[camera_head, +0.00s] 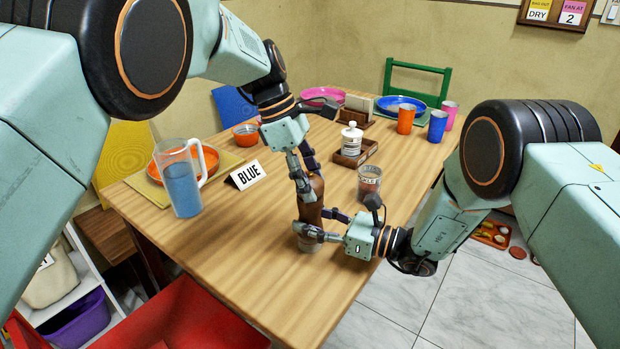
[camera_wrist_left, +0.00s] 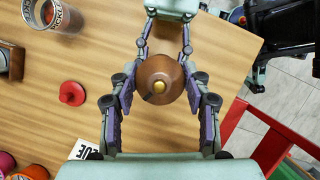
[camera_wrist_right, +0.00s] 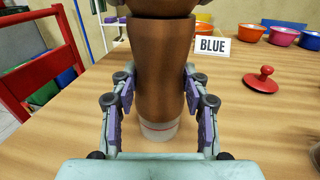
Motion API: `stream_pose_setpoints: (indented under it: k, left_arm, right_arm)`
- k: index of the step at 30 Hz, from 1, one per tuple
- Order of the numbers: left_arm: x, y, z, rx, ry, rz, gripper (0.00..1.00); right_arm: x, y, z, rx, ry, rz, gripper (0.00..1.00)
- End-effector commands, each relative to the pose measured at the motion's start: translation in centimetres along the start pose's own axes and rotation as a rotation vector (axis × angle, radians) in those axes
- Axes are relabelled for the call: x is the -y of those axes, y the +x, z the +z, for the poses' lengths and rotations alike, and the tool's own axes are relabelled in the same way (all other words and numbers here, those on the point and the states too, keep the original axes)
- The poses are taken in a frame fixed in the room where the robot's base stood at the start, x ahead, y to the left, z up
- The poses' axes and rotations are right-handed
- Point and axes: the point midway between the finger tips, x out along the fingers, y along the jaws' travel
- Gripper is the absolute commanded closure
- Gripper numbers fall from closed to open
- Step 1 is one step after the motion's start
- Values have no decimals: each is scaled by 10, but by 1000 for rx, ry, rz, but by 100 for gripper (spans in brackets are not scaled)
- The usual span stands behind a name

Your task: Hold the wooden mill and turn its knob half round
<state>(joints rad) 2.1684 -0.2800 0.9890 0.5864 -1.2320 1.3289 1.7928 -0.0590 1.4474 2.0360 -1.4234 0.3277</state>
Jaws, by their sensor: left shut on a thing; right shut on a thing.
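The brown wooden mill (camera_head: 311,207) stands upright near the table's front edge. Its rounded knob with a brass button shows from above in the left wrist view (camera_wrist_left: 160,72). My left gripper (camera_head: 307,184) comes down from above and is shut on the knob, one finger on each side. My right gripper (camera_head: 320,226) reaches in from the right and is shut on the mill's body, low down. In the right wrist view the tapering body (camera_wrist_right: 160,65) stands between the fingers, above a pale clear base (camera_wrist_right: 160,131). The knob is mostly cut off there.
A BLUE sign (camera_head: 246,175), a water jug (camera_head: 181,182) and an orange plate (camera_head: 166,164) are on the left. A glass (camera_head: 369,183) and a wooden caddy (camera_head: 357,157) with a white bottle (camera_head: 351,139) stand behind the grippers. A red lid (camera_wrist_left: 72,94) lies nearby. The front table is clear.

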Motion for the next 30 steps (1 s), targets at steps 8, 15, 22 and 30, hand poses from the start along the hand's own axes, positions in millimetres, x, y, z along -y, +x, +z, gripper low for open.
stream_pose_setpoints:
  k: [8, 15, 22, 30]
  left_arm:
    - [0, 1, 1, 3, 238, -99, 83]
    - [0, 1, 1, 3, 395, -164, 83]
    - [0, 1, 1, 4, 488, -202, 83]
    - [0, 0, 1, 3, 534, -222, 83]
  right_arm:
    - [0, 0, -1, -2, 1, 0, 92]
    - [0, 0, -1, -2, 1, 0, 92]
    - [0, 0, -1, -3, 1, 0, 92]
    - [0, 0, -1, -3, 1, 0, 92]
